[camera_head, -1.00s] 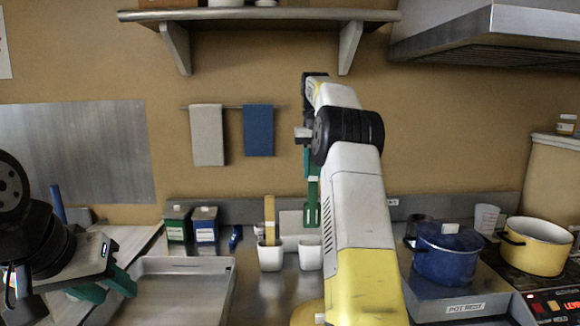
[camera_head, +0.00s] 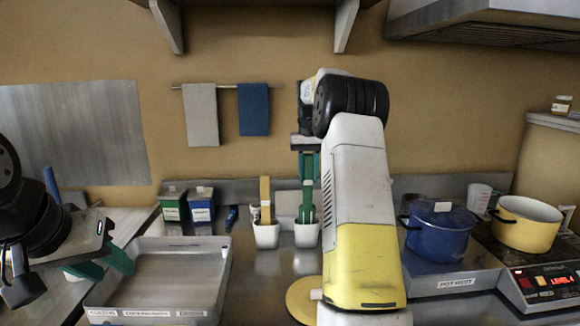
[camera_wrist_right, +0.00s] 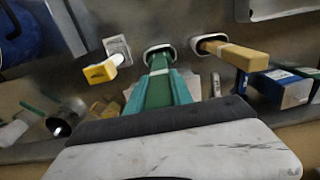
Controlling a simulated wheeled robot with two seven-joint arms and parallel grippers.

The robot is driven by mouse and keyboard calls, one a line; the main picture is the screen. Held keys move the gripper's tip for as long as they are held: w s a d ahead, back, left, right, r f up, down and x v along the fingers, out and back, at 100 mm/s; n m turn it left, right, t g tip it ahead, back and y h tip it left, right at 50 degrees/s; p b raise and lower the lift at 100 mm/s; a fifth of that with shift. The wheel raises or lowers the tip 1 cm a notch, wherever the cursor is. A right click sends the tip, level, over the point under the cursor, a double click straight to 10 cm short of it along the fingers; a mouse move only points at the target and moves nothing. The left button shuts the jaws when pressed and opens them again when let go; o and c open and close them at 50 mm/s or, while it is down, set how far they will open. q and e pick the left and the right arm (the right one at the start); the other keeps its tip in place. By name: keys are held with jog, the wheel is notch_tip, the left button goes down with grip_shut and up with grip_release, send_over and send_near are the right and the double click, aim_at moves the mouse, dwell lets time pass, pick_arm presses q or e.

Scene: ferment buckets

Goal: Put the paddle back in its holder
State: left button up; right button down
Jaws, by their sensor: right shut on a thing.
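The green paddle (camera_head: 308,205) hangs upright from my right gripper (camera_head: 306,172), which is shut on it. It also shows between the teal fingers in the right wrist view (camera_wrist_right: 158,90). Its lower end meets the mouth of a white holder cup (camera_head: 306,236) and appears to be inside it; the tip is hidden. In the right wrist view this cup's rim (camera_wrist_right: 158,51) surrounds the paddle's far end. A second white cup (camera_head: 266,237) to the left holds a tan paddle (camera_head: 265,192). My left gripper (camera_head: 106,266) is open and empty at the far left.
A metal tray (camera_head: 222,275) lies at front left. Green (camera_head: 173,206) and blue (camera_head: 201,206) boxes stand behind it. A blue pot (camera_head: 437,236) and a yellow pot (camera_head: 527,233) stand right. A yellow-handled thing (camera_wrist_right: 101,71) stands beside the paddle's cup in the wrist view.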

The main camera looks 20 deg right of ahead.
jog(key=shift+f, duration=3.05)
jog(key=c, duration=1)
grip_release()
jog(key=shift+c, duration=0.2)
notch_tip(320, 180, up, 8)
